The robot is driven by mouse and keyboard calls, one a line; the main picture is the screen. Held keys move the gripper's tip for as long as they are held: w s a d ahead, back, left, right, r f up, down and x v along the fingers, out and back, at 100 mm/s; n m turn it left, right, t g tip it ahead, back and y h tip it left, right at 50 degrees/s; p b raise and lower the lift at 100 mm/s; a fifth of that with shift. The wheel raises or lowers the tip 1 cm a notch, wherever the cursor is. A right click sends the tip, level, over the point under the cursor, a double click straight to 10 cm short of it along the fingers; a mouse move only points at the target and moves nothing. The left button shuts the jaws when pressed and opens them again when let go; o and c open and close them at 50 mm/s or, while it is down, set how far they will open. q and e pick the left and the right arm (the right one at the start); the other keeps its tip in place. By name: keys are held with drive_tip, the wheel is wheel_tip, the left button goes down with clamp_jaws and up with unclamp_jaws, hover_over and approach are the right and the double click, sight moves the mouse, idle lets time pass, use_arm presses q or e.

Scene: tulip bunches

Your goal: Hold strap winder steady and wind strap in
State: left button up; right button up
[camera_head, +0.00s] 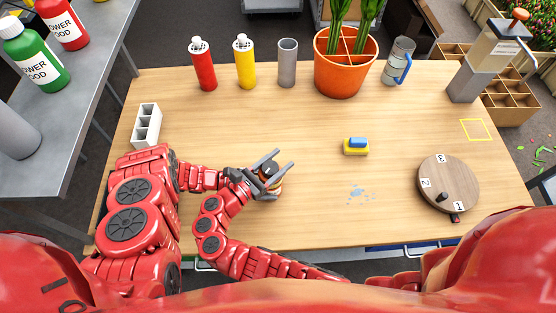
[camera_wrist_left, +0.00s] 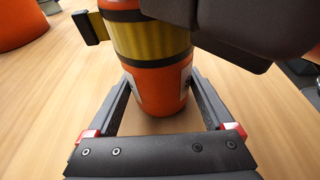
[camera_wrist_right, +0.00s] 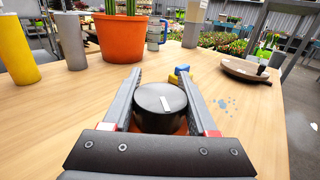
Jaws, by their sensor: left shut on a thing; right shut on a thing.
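The strap winder (camera_head: 273,190) stands upright on the table in front of me, largely covered by my arms and grippers. In the left wrist view it is an orange drum (camera_wrist_left: 158,85) with a yellow strap (camera_wrist_left: 150,40) around it. A black strap end (camera_wrist_left: 88,27) sticks out at the left, close to the drum. My left gripper (camera_wrist_left: 162,88) is shut on the drum low down. My right gripper (camera_head: 279,160) is above, shut on the winder's black round top knob (camera_wrist_right: 160,100), which bears a white mark.
A blue and yellow sponge (camera_head: 356,146) and blue spots (camera_head: 361,194) lie to the right. A round wooden dial (camera_head: 448,180) is farther right. Red (camera_head: 203,65) and yellow (camera_head: 245,62) bottles, a grey cup (camera_head: 287,63) and an orange planter (camera_head: 345,75) stand behind.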

drive_tip(key=shift+f, duration=0.1)
drive_tip(key=o, duration=1.4)
wheel_tip(320, 180, up, 10)
drive_tip(key=shift+r, duration=0.1)
drive_tip(key=shift+w, duration=0.1)
